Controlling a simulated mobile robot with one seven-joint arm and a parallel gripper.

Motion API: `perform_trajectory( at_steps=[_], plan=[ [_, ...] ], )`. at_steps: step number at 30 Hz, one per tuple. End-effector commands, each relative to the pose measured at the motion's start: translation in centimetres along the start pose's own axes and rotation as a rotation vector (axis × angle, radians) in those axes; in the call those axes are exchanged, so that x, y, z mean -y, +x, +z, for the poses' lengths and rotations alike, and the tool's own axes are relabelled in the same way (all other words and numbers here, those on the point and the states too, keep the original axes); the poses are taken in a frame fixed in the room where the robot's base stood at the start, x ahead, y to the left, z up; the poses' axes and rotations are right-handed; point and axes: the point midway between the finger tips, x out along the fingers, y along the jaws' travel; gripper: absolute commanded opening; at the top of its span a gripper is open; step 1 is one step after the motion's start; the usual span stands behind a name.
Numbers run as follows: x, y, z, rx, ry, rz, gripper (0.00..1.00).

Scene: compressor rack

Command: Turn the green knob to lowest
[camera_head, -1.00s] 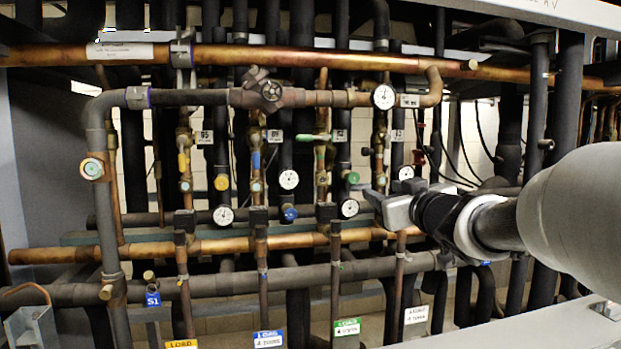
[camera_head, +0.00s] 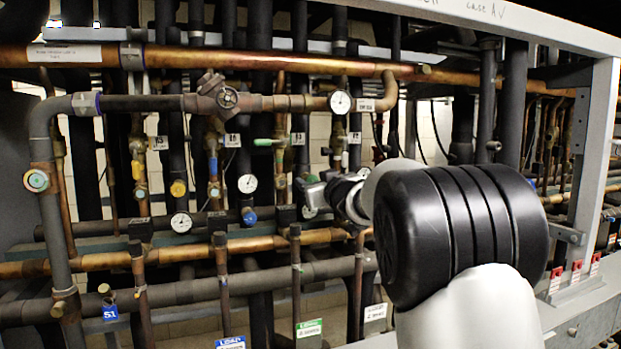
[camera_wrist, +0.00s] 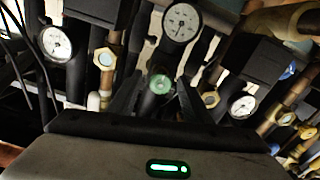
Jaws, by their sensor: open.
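The green knob (camera_wrist: 160,84) is round with a paler centre and sits on a dark pipe. In the wrist view it lies between the two dark fingers of my gripper (camera_wrist: 158,100), towards their tips. The gripper is open, and I cannot tell whether either finger touches the knob. In the head view the gripper (camera_head: 312,192) is at the pipes right of centre, and only a bit of green (camera_head: 311,179) shows beside it. The rest of the knob is hidden there by my gripper.
Pressure gauges (camera_wrist: 181,22) surround the knob closely, with one at left (camera_wrist: 56,44) and one at right (camera_wrist: 243,106). A long green handle (camera_head: 268,142), a yellow knob (camera_head: 178,188) and a blue knob (camera_head: 249,216) are on neighbouring pipes. A copper pipe (camera_head: 200,58) crosses above.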

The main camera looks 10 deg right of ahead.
Motion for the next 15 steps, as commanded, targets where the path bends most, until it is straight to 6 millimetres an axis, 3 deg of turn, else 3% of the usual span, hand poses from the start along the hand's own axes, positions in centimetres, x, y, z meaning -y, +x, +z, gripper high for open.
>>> perform_trajectory(
  at_steps=[11, 15],
  plan=[
    [0.05, 0.86, 0.02, 0.0, 0.001, 0.0, 0.45],
    [0.05, 0.85, 0.01, 0.0, 0.001, 0.0, 0.26]
  ],
)
